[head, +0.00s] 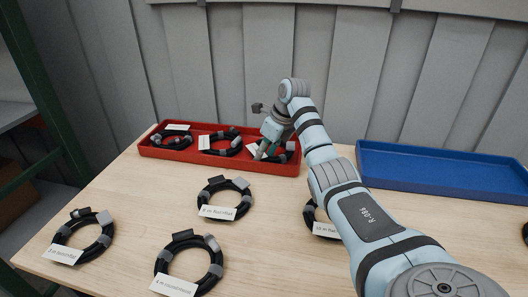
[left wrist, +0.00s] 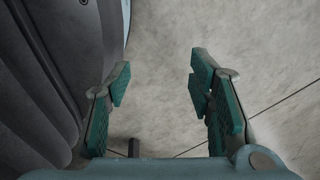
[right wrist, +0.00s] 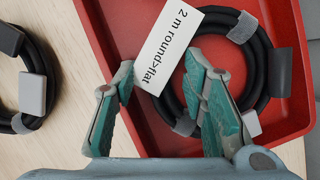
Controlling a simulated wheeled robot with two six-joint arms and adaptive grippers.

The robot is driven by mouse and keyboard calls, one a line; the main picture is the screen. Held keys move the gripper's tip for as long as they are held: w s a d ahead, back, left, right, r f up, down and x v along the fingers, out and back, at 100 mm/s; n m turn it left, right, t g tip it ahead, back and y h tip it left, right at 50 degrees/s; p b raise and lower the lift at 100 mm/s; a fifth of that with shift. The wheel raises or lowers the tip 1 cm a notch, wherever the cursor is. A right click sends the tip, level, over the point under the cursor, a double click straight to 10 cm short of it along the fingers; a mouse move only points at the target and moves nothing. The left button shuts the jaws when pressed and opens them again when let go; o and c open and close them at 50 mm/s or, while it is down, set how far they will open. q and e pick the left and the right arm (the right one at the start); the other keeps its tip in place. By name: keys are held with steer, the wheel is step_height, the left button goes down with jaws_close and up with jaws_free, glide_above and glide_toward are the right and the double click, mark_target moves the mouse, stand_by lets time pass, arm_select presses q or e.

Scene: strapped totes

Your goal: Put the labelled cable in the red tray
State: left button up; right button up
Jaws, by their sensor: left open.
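The red tray (head: 222,160) stands at the back left of the table and holds three coiled black cables with white tags. One coil (right wrist: 262,60) lies at the tray's right end; its tag (right wrist: 167,50) reads "2 m round>flat" in the right wrist view. My right gripper (head: 262,152) is low over this coil. In the right wrist view (right wrist: 160,72) it is open, one finger over the coil's middle and the other to its left; the coil's edge shows between them. My left gripper (left wrist: 160,72) is open and empty above grey floor.
Several more tagged cable coils lie on the wooden table, including one front left (head: 84,237), one front middle (head: 190,262) and one behind it (head: 224,198). Another (head: 322,222) is partly hidden by my right arm. An empty blue tray (head: 440,170) stands at back right.

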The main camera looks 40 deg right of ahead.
arm_select(q)
steer(key=r+p, duration=0.1)
steer(key=d+r+p, duration=0.1)
steer(key=p, duration=0.1)
steer(key=r+p, duration=0.1)
steer(key=r, duration=0.1)
steer(key=shift+s+d+r, duration=0.1)
steer(key=shift+s+d, duration=0.25)
steer(key=shift+s, duration=0.05)
arm_select(e)
steer(key=v, duration=1.2)
arm_select(q)
steer(key=shift+a, duration=0.15)
arm_select(e)
steer(key=shift+f, duration=0.1)
